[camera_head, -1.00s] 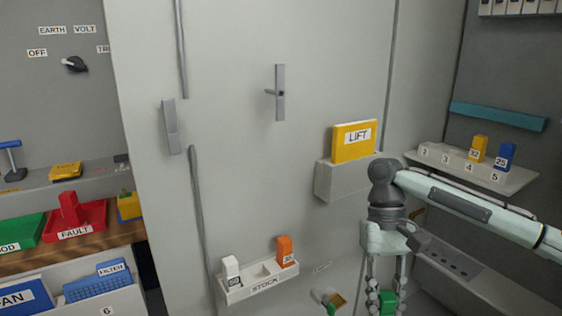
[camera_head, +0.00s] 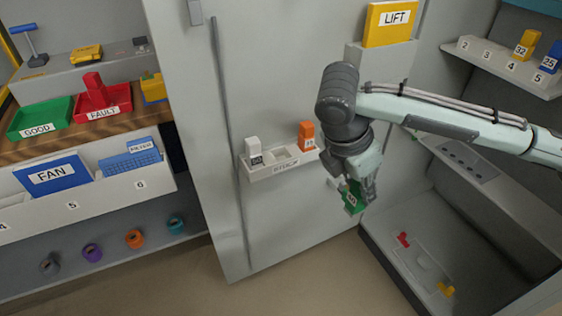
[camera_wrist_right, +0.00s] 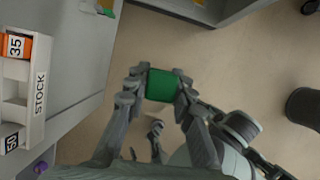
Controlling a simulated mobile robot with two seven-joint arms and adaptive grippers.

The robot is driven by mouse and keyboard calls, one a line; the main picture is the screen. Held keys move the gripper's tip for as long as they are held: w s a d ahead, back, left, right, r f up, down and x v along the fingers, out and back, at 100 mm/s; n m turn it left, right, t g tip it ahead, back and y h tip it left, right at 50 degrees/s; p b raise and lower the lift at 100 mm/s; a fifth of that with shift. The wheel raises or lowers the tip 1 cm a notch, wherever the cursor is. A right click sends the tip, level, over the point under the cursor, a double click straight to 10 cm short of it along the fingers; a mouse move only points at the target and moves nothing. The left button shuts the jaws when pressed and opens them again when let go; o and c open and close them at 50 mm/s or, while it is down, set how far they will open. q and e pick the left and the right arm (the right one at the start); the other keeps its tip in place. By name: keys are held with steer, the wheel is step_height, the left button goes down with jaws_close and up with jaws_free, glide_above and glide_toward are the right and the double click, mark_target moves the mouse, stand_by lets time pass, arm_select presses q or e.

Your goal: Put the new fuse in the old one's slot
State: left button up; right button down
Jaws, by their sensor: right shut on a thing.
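My right gripper (camera_head: 356,186) is shut on a green fuse (camera_head: 352,197) with a small pale label. It holds the fuse in the air, in front of the door and right of the stock tray. The wrist view shows the green fuse (camera_wrist_right: 162,85) between the fingers (camera_wrist_right: 160,88), above the floor. A red block (camera_head: 93,85) stands in the red FAULT tray (camera_head: 108,113) at left. A grey strip with several dark holes (camera_head: 468,157) lies inside the cabinet at right; I cannot tell which slot was the old fuse's. My left gripper is out of view.
The STOCK tray (camera_head: 285,166) on the door holds a white and an orange block (camera_head: 306,134), with a gap between. A numbered shelf (camera_head: 480,58) holds a yellow and a blue block. The GOOD tray (camera_head: 40,118) looks empty.

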steer(key=s+a+r+n+y, duration=0.1)
steer(key=a+n+y, duration=0.2)
steer(key=n, duration=0.5)
steer(key=s+a+r+n+t+y, duration=0.1)
steer(key=a+r+n+y, duration=0.1)
steer(key=n, duration=0.7)
steer(key=shift+a+n+y, duration=0.3)
steer(key=shift+a+y, duration=0.3)
steer(key=shift+a, duration=0.1)
steer(key=shift+w, duration=0.1)
